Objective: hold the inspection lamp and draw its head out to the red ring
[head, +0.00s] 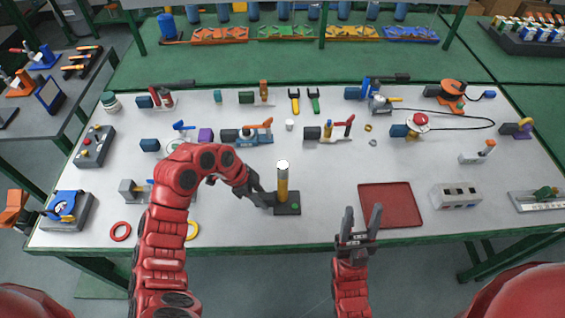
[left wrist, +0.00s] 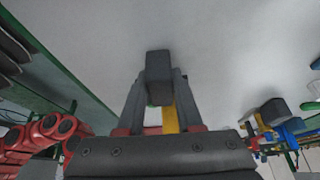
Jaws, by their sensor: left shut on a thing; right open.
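The inspection lamp (head: 282,184) looks like an upright yellow-brown cylinder with a white top, at a dark flat block (head: 287,209) with a green dot. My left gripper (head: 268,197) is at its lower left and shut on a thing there. In the left wrist view a dark block (left wrist: 158,68) shows at the fingertips, with yellow and white parts behind; I cannot tell exactly which part is gripped. No red ring shows on the lamp. My right gripper (head: 360,227) is open and empty at the table's front edge, right of the lamp.
A red ring (head: 120,231) lies flat at the table's front left, with a yellow ring (head: 193,231) near my left arm. A red mat (head: 390,205) lies right of the lamp. Several tools stand farther back. The white table is clear between lamp and mat.

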